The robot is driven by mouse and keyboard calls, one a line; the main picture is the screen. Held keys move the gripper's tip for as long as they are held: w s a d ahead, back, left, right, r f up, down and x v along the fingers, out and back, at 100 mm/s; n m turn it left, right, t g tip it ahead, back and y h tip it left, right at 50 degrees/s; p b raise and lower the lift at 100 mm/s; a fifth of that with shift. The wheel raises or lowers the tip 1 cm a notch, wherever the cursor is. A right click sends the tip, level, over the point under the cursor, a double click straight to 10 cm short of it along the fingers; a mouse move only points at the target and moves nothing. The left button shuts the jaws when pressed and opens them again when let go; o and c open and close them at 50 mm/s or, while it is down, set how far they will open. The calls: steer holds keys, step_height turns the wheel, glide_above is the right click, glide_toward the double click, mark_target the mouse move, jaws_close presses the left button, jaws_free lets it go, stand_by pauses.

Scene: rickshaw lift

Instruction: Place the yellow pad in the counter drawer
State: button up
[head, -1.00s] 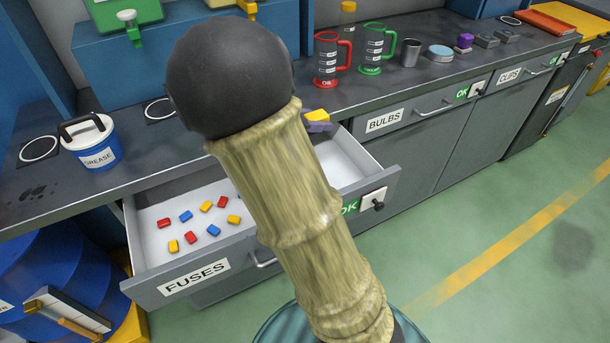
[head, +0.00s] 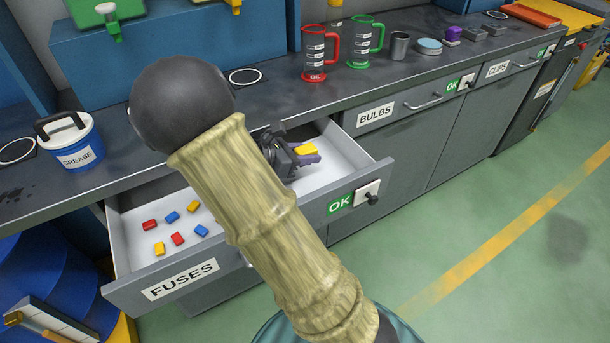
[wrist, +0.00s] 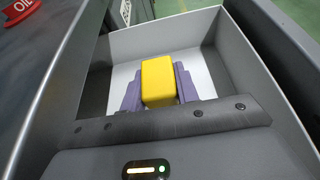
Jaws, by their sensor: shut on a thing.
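The yellow pad (wrist: 159,82) is held between the purple fingers of my gripper (wrist: 160,90) in the wrist view. In the head view the yellow pad (head: 307,149) and my gripper (head: 300,156) are over the right part of the open drawer labelled FUSES (head: 182,279). The white drawer floor (wrist: 205,62) shows beyond the pad, within the grey walls. I cannot tell whether the pad touches the floor. My arm hides the middle of the drawer.
Several small red, blue and yellow fuses (head: 178,239) lie in the drawer's left part. The counter (head: 290,95) behind holds a grease bucket (head: 70,142), a red jug (head: 320,55) and a green jug (head: 365,42). Closed drawers labelled BULBS (head: 375,115) and CLIPS (head: 498,69) are at right.

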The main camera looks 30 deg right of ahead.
mark_target(303, 178)
steer(key=shift+f, duration=1.15)
steer(key=shift+f+b, duration=0.7)
steer(key=shift+f, duration=1.2)
steer(key=shift+f, duration=0.15)
steer(key=o, duration=1)
steer(key=shift+a+r, duration=0.25)
steer(key=shift+r, duration=0.05)
steer(key=p+v, duration=0.3)
steer(key=v, duration=0.8)
steer(key=shift+a, duration=0.25)
